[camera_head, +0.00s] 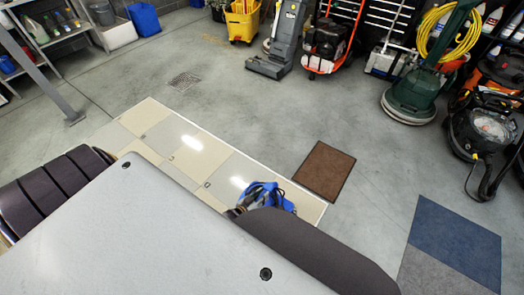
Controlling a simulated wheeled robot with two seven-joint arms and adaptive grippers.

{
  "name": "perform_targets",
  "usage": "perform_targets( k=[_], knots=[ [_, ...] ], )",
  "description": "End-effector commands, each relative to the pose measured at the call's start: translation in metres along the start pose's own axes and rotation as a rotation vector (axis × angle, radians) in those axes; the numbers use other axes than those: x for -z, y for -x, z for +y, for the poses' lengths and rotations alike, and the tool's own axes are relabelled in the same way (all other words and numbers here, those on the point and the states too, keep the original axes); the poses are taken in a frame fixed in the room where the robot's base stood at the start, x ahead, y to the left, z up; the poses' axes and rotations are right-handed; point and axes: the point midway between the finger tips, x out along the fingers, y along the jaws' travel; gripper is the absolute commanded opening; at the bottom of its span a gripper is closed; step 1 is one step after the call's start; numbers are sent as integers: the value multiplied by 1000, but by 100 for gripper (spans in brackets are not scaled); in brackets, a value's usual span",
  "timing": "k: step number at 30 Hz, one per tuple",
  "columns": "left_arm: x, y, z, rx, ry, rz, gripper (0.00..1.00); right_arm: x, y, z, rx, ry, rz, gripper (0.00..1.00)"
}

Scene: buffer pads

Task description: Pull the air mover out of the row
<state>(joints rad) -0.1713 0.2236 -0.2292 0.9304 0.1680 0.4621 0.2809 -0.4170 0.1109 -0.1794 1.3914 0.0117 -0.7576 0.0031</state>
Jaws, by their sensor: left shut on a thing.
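A blue, partly hidden thing (266,193), which looks like the air mover, is low in the middle of the head view, over the right end of the tiled strip. A light grey plate and a dark rounded part in front cover its lower side. My left gripper (239,210) shows only as a small dark part against the left side of this blue thing, shut on it. The fingertips are mostly hidden. My right gripper is not in view.
A pale tiled strip (150,112) lies on the concrete floor, beside a brown mat (325,171). Blue and grey mats (455,245) lie at right. A green floor machine (412,100), black vacuum (488,128) and grey machine (285,35) stand along the back. The middle floor is clear.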

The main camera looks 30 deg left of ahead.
Motion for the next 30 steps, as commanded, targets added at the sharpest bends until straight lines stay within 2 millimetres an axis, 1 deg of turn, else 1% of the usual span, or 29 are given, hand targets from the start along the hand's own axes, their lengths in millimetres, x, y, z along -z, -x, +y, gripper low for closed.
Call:
perform_targets(
  k=[1,4,5,9,10,22,30],
  knots=[
    [-8,4,0,2,0,-14,0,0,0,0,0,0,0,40],
    [-8,4,0,2,1,-14,0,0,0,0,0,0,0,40],
    [-8,4,0,2,1,-14,29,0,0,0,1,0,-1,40],
    [-6,3,0,1,1,-10,47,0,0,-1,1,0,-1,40],
    [-5,3,0,1,1,-9,49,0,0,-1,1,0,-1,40],
    [-2,2,0,1,0,-3,49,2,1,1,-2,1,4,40],
    [-2,12,0,1,1,-3,49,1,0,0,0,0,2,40]
  ],
)
